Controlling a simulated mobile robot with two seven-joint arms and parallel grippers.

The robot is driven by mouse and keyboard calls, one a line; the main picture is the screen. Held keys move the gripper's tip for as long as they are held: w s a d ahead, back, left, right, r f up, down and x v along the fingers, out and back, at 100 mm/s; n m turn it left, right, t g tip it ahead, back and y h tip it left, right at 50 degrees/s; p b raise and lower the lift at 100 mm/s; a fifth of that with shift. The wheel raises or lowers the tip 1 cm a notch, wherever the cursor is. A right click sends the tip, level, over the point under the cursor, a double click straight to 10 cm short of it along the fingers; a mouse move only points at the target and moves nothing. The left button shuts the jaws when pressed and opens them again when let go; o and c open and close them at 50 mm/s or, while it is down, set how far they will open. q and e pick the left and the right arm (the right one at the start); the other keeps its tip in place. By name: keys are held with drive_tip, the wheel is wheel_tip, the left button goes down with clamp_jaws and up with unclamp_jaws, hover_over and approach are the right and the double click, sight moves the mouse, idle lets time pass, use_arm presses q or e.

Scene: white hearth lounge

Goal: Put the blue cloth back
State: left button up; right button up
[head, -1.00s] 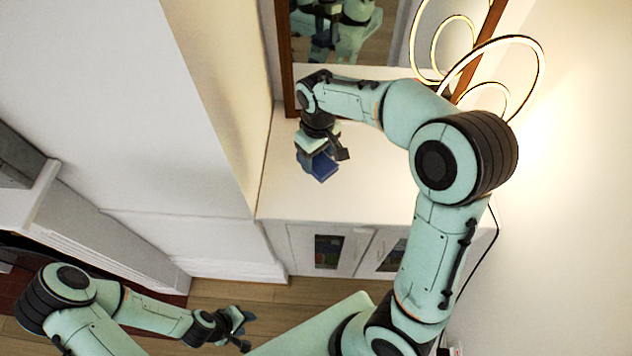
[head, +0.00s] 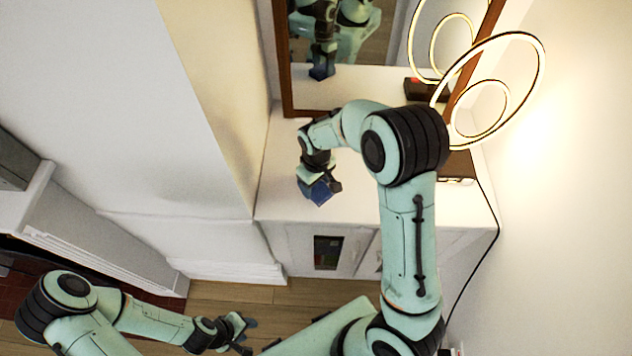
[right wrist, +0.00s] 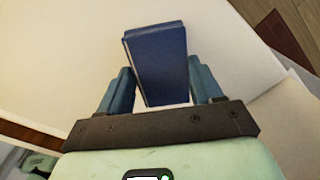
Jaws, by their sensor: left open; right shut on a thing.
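The blue cloth (head: 318,193) is a small dark blue folded block over the white cabinet top in the head view. My right gripper (head: 318,182) is at the cloth, pointing down, and is shut on it. In the right wrist view the blue cloth (right wrist: 158,62) stands out between the two fingers of my right gripper (right wrist: 162,92), above the pale cabinet top (right wrist: 60,60). I cannot tell whether the cloth touches the top. My left gripper (head: 240,332) is open and empty, low at the left over the wooden floor, far from the cloth.
A wood-framed mirror (head: 345,90) stands at the back of the white cabinet (head: 280,200). A ring-shaped lamp (head: 495,90) and a dark brown box (head: 458,165) are on the right. A white wall (head: 190,110) borders the left. The cabinet's front left top is clear.

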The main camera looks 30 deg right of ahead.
sight(316, 186)
use_arm(q)
drive_tip(key=shift+f, duration=0.1)
use_arm(e)
drive_tip(key=shift+f, duration=0.1)
drive_tip(key=o, duration=1)
use_arm(q)
drive_tip(key=shift+s, duration=0.1)
use_arm(e)
drive_tip(key=shift+r, duration=0.25)
use_arm(q)
drive_tip(key=shift+w+r+p, duration=0.45)
drive_tip(key=shift+w+r, duration=0.25)
use_arm(e)
wheel_tip(316, 186, up, 12)
drive_tip(key=shift+f, duration=0.1)
